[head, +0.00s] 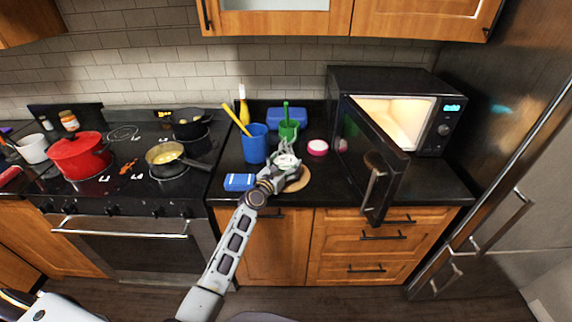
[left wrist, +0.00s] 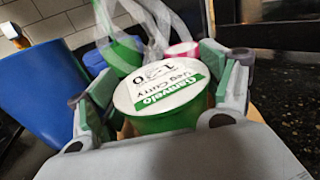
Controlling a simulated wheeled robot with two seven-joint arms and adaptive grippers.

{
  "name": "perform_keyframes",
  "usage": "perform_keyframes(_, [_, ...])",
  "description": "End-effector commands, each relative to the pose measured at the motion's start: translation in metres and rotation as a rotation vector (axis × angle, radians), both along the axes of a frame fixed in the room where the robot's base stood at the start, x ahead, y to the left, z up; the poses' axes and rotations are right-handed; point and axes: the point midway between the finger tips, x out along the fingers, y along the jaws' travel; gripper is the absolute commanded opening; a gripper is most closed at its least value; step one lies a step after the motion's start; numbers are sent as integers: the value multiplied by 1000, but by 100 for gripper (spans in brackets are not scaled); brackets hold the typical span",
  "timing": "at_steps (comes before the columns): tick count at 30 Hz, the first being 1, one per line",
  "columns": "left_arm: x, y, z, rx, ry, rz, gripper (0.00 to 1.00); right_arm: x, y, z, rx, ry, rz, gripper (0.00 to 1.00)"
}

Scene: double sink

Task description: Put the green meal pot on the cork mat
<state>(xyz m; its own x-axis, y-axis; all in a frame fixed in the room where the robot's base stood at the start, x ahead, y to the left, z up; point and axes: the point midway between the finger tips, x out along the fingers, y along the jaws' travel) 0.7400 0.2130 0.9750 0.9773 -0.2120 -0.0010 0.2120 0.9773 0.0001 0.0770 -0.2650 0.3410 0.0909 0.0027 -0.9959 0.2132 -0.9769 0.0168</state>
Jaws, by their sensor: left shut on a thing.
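The green meal pot (left wrist: 168,95) has a white lid labelled "Veg Curry" and green sides. My left gripper (head: 283,166) is shut on it, with a finger on each side of the pot in the left wrist view. In the head view the pot's lid (head: 286,159) shows between the fingers. The round cork mat (head: 300,182) lies on the counter, partly hidden under the gripper and pot. The pot is over or beside the mat's far left part; I cannot tell whether it touches it. My right gripper is not in view.
A blue cup (head: 255,146) stands left of the pot and a green cup (head: 288,129) behind it. A blue-white packet (head: 239,182) lies left of the mat. A pink tub (head: 318,147) and the open microwave door (head: 372,160) are at right.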

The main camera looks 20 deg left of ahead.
Motion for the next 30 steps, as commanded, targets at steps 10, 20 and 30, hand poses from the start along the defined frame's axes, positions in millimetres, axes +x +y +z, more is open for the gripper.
perform_keyframes(10, [0, 0, -2, -1, 0, 0, 98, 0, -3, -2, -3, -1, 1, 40])
perform_keyframes(20, [0, 0, -2, 0, 0, 0, 100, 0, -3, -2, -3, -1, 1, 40])
perform_keyframes(30, [-4, 1, 0, 0, 0, 0, 100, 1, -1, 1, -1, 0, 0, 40])
